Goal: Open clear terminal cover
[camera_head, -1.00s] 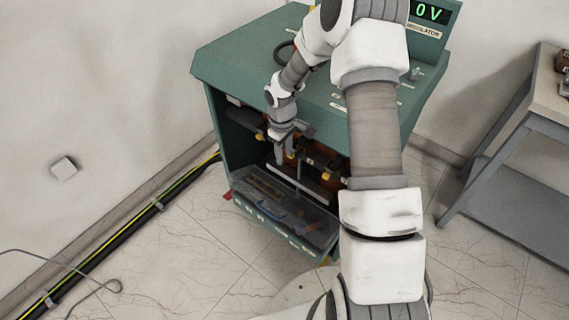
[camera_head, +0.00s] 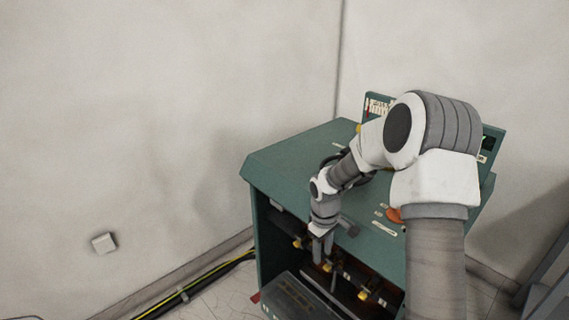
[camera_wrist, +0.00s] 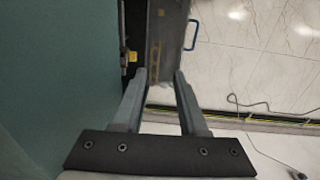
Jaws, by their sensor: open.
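The clear terminal cover (camera_head: 298,296) is a see-through panel at the front of the green cabinet (camera_head: 300,165). It is swung down and outward, below the open terminal bay, and its lower part is cut off by the head view's bottom edge. In the wrist view the cover (camera_wrist: 167,50) shows beyond my fingers, with a blue handle (camera_wrist: 191,33) on its right side. My gripper (camera_head: 322,255) points down at the front of the bay, above the cover. In the wrist view my gripper (camera_wrist: 160,76) is open, with nothing between its fingers.
Several terminals with yellow parts (camera_head: 363,295) line the bay. The cabinet's top overhangs close to my wrist. A wall stands behind and left, with cables (camera_head: 190,290) along its foot. A grey bench (camera_head: 545,285) stands at right. The wrist view shows open tiled floor (camera_wrist: 250,60).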

